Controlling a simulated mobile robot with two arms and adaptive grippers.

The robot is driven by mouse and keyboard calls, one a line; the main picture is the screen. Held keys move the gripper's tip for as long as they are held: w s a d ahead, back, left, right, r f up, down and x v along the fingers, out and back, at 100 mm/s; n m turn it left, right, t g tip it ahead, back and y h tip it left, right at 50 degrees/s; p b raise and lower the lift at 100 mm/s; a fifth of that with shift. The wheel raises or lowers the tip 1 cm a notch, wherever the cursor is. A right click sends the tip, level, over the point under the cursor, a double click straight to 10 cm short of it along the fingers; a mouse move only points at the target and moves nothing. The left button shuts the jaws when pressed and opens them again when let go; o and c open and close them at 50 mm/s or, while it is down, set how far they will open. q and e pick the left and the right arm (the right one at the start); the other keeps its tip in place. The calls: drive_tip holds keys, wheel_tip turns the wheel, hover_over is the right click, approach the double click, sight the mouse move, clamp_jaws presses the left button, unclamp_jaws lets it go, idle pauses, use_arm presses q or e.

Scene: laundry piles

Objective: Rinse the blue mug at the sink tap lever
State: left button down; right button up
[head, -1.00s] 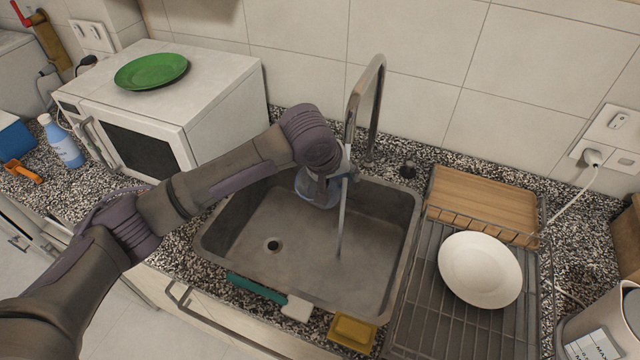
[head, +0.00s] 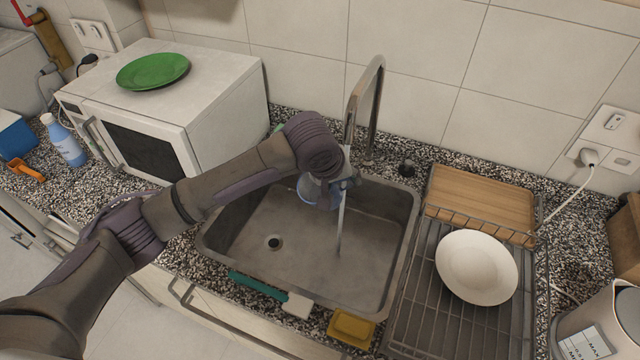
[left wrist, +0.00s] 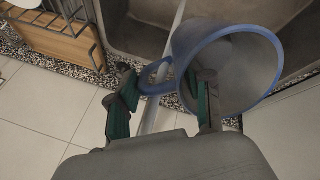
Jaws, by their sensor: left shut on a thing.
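The blue mug (head: 314,194) is in my left gripper (head: 340,184), over the back of the sink (head: 300,255). In the left wrist view the mug (left wrist: 228,65) is tilted, its wide mouth facing the camera, with its handle (left wrist: 155,76) between the green fingers of my left gripper (left wrist: 162,108). The curved metal tap (head: 365,90) stands behind the sink. A thin stream of water (head: 341,225) runs from its spout, close beside the mug; I cannot tell whether it touches the mug. A dark knob (head: 407,168) sits right of the tap. My right gripper is not in view.
A dish rack (head: 455,325) with a white plate (head: 476,267) and wooden board (head: 482,205) stands right of the sink. A yellow sponge (head: 351,329) and a green-handled brush (head: 258,285) lie along the front edge. A microwave (head: 150,100) stands at left.

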use_arm(q)
drive_tip(key=s+a+p, duration=0.4)
drive_tip(key=s+p, duration=0.1)
drive_tip(key=s, duration=0.1)
drive_tip(key=shift+s, duration=0.2)
idle(0.4)
drive_tip(key=shift+r, duration=0.1)
idle(0.9)
drive_tip(key=s+a+r+p, duration=0.1)
drive_tip(key=s+a+r, duration=0.2)
drive_tip(key=s+r, duration=0.1)
idle(0.6)
drive_tip(key=shift+d, duration=0.1)
